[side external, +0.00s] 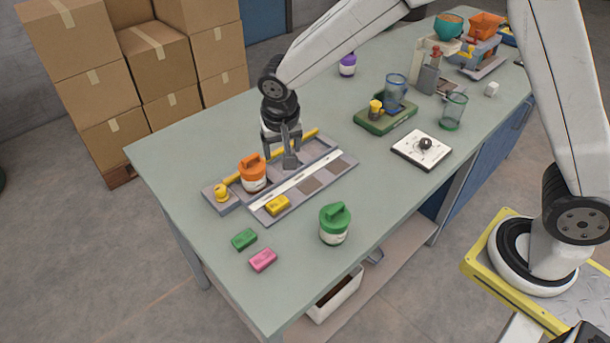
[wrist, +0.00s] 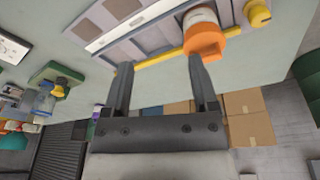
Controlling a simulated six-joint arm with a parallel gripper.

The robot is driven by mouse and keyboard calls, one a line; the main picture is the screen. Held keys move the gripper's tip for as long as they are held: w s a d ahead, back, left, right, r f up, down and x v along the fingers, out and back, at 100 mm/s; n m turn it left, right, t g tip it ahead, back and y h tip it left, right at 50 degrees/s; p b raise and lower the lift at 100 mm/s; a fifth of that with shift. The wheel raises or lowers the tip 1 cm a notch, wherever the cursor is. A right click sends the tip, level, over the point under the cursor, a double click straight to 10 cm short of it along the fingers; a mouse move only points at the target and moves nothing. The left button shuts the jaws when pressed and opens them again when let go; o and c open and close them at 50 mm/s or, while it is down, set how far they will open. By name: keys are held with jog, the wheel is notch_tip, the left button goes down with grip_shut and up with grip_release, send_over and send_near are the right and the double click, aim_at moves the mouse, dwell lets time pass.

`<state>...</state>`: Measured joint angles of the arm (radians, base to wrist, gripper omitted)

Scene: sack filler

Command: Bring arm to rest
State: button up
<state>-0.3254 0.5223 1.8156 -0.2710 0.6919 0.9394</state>
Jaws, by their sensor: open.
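My gripper (side external: 287,152) is over the grey tray (side external: 325,160) on the green table, fingers pointing down. In the wrist view my gripper (wrist: 163,85) has its two fingers spread apart, with nothing between them. An orange-lidded container (side external: 252,175) stands upright in the tray just left of the gripper. It also shows in the wrist view (wrist: 204,37), beyond the right fingertip and apart from it as far as I can tell. A yellow block (side external: 278,205) lies in a front compartment of the tray.
A yellow knob (side external: 221,193) is at the tray's left end. A green-lidded container (side external: 334,224), a green block (side external: 244,239) and a pink block (side external: 263,260) are at the front. A green scale-like base (side external: 385,118) and a white dial plate (side external: 421,150) stand to the right.

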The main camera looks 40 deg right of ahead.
jog(key=s+d+n, duration=0.2)
jog(key=s+d, duration=0.4)
jog(key=s, duration=0.2)
jog(key=s+d+n+y, duration=0.1)
jog(key=s+d+n, duration=0.1)
jog(key=s+d, duration=0.4)
jog(key=s, duration=0.3)
jog(key=shift+s+r+n+t, duration=0.15)
jog(key=shift+s+n+t, duration=0.15)
jog(key=shift+n, duration=0.1)
jog(key=shift+d, duration=0.1)
